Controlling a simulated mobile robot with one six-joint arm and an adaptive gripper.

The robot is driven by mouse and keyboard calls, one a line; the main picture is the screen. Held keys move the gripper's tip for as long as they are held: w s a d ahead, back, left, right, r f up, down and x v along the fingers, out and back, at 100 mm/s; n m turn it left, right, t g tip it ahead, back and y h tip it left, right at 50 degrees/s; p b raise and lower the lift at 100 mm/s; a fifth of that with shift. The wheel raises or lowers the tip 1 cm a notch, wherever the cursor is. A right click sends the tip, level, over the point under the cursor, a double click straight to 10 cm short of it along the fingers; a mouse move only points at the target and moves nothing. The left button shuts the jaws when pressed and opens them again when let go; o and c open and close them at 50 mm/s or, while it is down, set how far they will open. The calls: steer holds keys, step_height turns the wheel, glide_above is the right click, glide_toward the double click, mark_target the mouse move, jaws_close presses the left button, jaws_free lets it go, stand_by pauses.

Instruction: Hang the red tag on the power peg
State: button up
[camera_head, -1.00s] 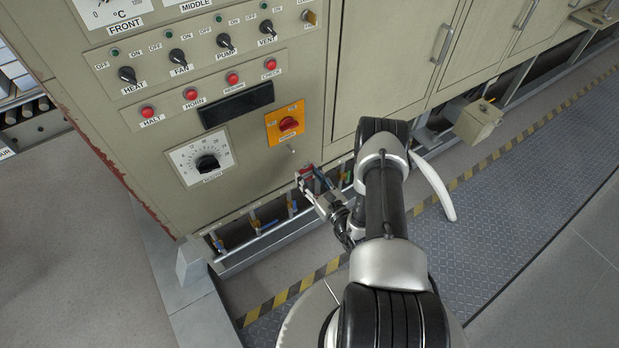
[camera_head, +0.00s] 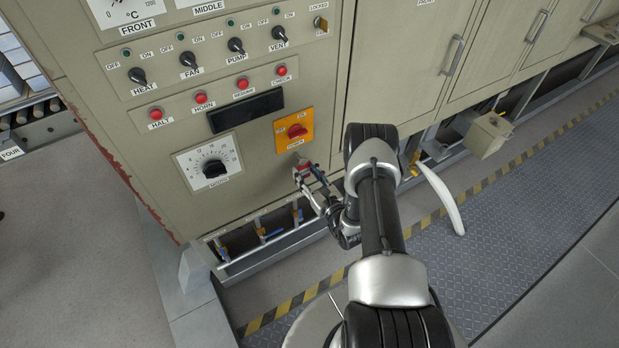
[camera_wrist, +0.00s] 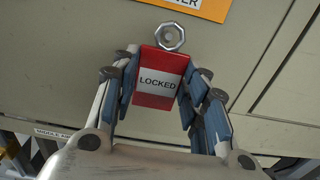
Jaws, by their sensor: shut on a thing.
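The red tag (camera_wrist: 160,96), with a white band reading LOCKED, is gripped between the two blue-padded fingers of my gripper (camera_wrist: 158,100) in the wrist view. A metal ring or round end (camera_wrist: 170,37) shows at the tag's top edge, just below the orange plate; I cannot tell whether it is the tag's eyelet or the peg's end. In the head view my gripper (camera_head: 308,173) is close to the panel, just below the orange power plate (camera_head: 310,122) with its red switch (camera_head: 297,131). The peg is not clearly seen apart from the tag.
The dial (camera_head: 214,169) is left of my gripper. The red buttons and black switches are above. Pipes with blue-handled valves (camera_head: 268,236) run below the panel.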

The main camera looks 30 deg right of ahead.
steer(key=shift+w+f+b, duration=0.1)
steer(key=shift+w+b, duration=0.2)
steer(key=shift+w, duration=0.8)
steer(key=shift+w+f+b, duration=0.45)
steer(key=shift+w+b, duration=0.25)
steer(key=shift+b, duration=0.15)
steer(key=o, duration=1)
steer(key=shift+c, duration=0.2)
steer(key=shift+s, duration=0.1)
glide_toward(304, 173)
steer(key=shift+r, duration=0.15)
